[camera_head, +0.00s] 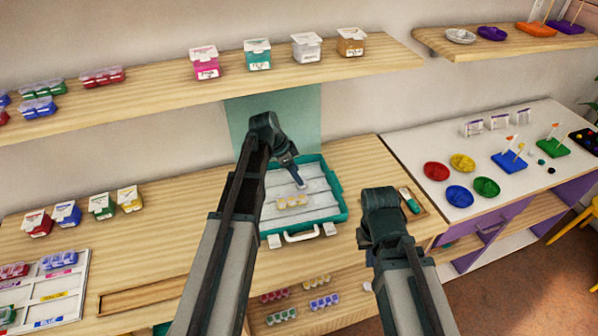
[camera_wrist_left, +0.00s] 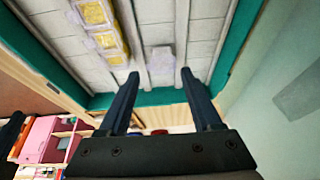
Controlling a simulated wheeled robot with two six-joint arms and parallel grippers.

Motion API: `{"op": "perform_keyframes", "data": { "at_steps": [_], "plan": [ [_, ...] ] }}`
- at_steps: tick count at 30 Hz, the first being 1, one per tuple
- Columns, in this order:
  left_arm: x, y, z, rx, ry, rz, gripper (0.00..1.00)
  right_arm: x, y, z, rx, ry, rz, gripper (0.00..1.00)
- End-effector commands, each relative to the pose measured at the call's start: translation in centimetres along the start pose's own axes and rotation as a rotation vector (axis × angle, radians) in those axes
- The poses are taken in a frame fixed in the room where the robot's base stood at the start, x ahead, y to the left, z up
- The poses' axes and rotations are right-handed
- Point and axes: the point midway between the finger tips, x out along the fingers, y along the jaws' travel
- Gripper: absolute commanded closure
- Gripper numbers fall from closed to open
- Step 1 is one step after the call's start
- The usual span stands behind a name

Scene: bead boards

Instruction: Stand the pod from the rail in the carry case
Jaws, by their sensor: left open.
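The carry case (camera_head: 337,190) is a teal-rimmed open case with a pale ribbed inside and a white handle at its near edge. A pod (camera_head: 292,201) with several yellow-filled cells is inside it, near the handle side; it also shows at the upper left of the left wrist view (camera_wrist_left: 103,30). I cannot tell whether it stands or lies. My left gripper (camera_head: 301,185) is over the case, just beyond the pod. Its fingers (camera_wrist_left: 160,74) are apart, with no pod between them. A small pale block (camera_wrist_left: 160,60) shows past the fingertips. My right gripper is not visible.
An empty shallow wooden tray (camera_head: 140,297) lies left of the case. A small wooden tray (camera_head: 421,210) with a teal-and-white item is at right. Lidded boxes stand on the shelf (camera_head: 150,93) above and at left. Several pods (camera_head: 324,302) lie on the lower shelf.

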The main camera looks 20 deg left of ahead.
Motion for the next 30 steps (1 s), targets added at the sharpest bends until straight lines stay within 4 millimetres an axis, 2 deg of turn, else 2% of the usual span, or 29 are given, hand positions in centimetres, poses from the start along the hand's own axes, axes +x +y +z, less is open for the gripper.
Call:
{"op": "perform_keyframes", "data": {
  "at_steps": [1, 6, 13, 16, 17, 20, 23, 24, 27, 30],
  "plan": [
    [-1.5, 0.0, -0.2, -0.001, 0.000, 0.000, 0.34, -1.4, 0.1, 0.1, 0.000, 0.000, 0.000, 1.00],
    [-3.4, 0.0, -0.1, -0.002, 0.000, -0.001, 0.34, -3.2, 0.3, 0.2, 0.000, 0.000, 0.000, 1.00],
    [-3.8, 0.1, 0.0, -0.002, -0.001, 0.001, 0.34, -3.5, 0.3, 0.2, -0.001, 0.000, 0.000, 1.00],
    [-3.4, 1.8, -0.6, -0.028, -0.023, 0.013, 0.34, -3.4, 0.3, 0.2, -0.001, 0.000, 0.000, 1.00],
    [-3.1, 2.8, -0.9, -0.045, -0.037, 0.020, 0.34, -3.4, 0.3, 0.2, -0.001, 0.000, 0.000, 1.00],
    [-2.2, 7.5, -2.0, -0.136, -0.109, 0.040, 0.34, -3.4, 0.3, 0.2, 0.000, 0.000, 0.000, 1.00],
    [-1.5, 13.1, -2.8, -0.258, -0.206, 0.040, 0.34, -3.4, 0.3, 0.2, 0.000, 0.000, 0.000, 1.00],
    [-1.4, 15.1, -3.0, -0.308, -0.246, 0.030, 0.34, -3.4, 0.3, 0.2, 0.000, 0.000, 0.000, 1.00],
    [-1.3, 19.7, -2.9, -0.427, -0.334, -0.012, 0.34, -3.4, 0.3, 0.2, 0.000, 0.000, 0.000, 1.00],
    [-1.5, 23.2, -2.5, -0.528, -0.399, -0.068, 0.34, -3.4, 0.3, 0.2, 0.000, 0.000, 0.000, 1.00]
  ]
}}
